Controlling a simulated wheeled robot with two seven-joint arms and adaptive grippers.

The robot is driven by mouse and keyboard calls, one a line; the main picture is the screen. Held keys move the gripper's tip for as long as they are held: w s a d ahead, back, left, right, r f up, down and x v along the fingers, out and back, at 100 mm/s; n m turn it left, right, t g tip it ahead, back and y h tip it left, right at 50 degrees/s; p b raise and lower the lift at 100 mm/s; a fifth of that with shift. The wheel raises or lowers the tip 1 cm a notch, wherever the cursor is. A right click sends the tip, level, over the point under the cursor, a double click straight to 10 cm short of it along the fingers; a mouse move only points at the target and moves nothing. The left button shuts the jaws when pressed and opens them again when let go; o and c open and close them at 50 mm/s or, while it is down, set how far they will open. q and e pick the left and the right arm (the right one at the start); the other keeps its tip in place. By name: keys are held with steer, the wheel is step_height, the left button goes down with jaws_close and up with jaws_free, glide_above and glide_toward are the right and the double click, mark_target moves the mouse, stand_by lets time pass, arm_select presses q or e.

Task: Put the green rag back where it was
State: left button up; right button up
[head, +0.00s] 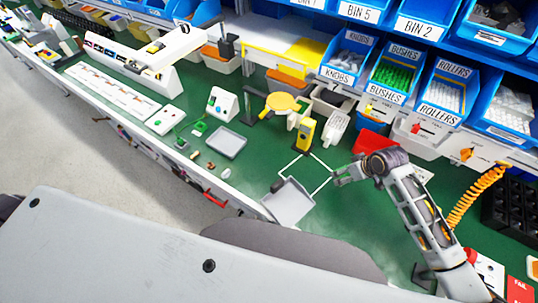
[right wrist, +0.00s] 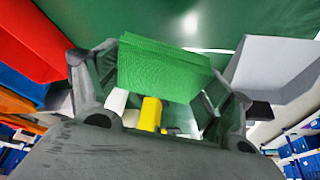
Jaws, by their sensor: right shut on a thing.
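The green rag (right wrist: 165,70) shows large in the right wrist view, between the two fingers of my right gripper (right wrist: 160,92). The gripper is shut on it. In the head view my right gripper (head: 338,176) hangs over the green bench mat, at the right side of a white square outline (head: 326,185). The rag cannot be told apart from the green mat in the head view. My left gripper is not in view.
A grey tray (head: 288,203) lies at the outline's near left side. A yellow device (head: 305,134) stands just behind the outline. A red bin (head: 368,143) and labelled blue bins (head: 392,82) line the back. Another grey tray (head: 226,143) lies farther left.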

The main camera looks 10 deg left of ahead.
steer(key=f+n, duration=0.1)
steer(key=n, duration=0.1)
steer(key=a+f+n+g+y, duration=0.1)
steer(key=f, duration=0.1)
steer(key=shift+s+f+n+p, duration=0.1)
steer(key=shift+n+p, duration=0.2)
steer(key=shift+n, duration=0.1)
steer(key=shift+s+a+f+n+g+y, duration=0.15)
steer(key=shift+f+n+g, duration=0.15)
steer(key=shift+f+n, duration=0.45)
steer(key=shift+s+a+f+n+g+y, duration=0.15)
steer(key=shift+f+n+g, duration=0.15)
steer(key=shift+f+n, duration=0.4)
steer(key=shift+w+r, duration=0.1)
steer(key=shift+a, duration=0.1)
